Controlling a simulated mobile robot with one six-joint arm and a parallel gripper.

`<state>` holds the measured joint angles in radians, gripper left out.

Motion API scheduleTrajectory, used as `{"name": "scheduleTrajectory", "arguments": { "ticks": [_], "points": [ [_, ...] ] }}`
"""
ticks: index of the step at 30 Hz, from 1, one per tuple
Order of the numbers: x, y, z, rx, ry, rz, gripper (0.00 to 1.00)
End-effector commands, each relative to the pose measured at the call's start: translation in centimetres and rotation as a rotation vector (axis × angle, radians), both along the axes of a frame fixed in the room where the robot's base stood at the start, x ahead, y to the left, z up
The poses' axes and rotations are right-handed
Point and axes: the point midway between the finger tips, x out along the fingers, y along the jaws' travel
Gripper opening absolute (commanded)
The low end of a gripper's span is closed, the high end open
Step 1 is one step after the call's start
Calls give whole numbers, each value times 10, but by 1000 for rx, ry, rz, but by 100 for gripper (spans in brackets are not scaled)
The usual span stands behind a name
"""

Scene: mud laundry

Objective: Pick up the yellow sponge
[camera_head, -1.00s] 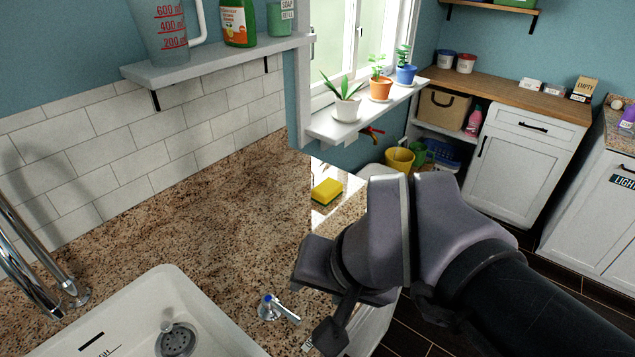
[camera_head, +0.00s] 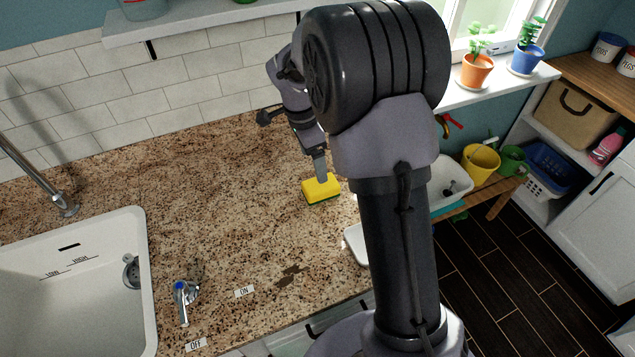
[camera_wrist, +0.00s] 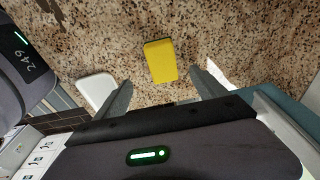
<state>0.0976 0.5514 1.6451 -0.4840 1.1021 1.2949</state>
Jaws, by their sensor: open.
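The yellow sponge (camera_head: 321,188) lies on the speckled granite counter (camera_head: 220,190), near its right end, with a dark green underside showing. In the head view one finger of my gripper (camera_head: 318,165) hangs just above and behind the sponge, overlapping its back edge. In the wrist view the sponge (camera_wrist: 160,61) lies ahead of my open gripper (camera_wrist: 162,95), between the lines of its two fingers. The fingers stand apart with nothing between them. I cannot tell whether a finger touches the sponge.
A white sink (camera_head: 75,285) and a blue-topped tap handle (camera_head: 184,300) are at the left. A small white dish-like thing (camera_head: 355,245) sits by the counter's front edge, partly behind my arm. Potted plants (camera_head: 477,70) stand on the windowsill. The counter left of the sponge is clear.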

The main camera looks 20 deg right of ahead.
Motion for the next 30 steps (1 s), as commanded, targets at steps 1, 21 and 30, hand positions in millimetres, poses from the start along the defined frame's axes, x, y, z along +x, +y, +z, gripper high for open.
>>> {"name": "scheduleTrajectory", "arguments": {
  "ticks": [1, 21, 30],
  "points": [
    [-1, -2, -20, 0, 4, 0, 82],
    [3, -21, -111, 1, -2, 3, 82],
    [3, -21, -110, 1, -2, 3, 44]
  ]
}}
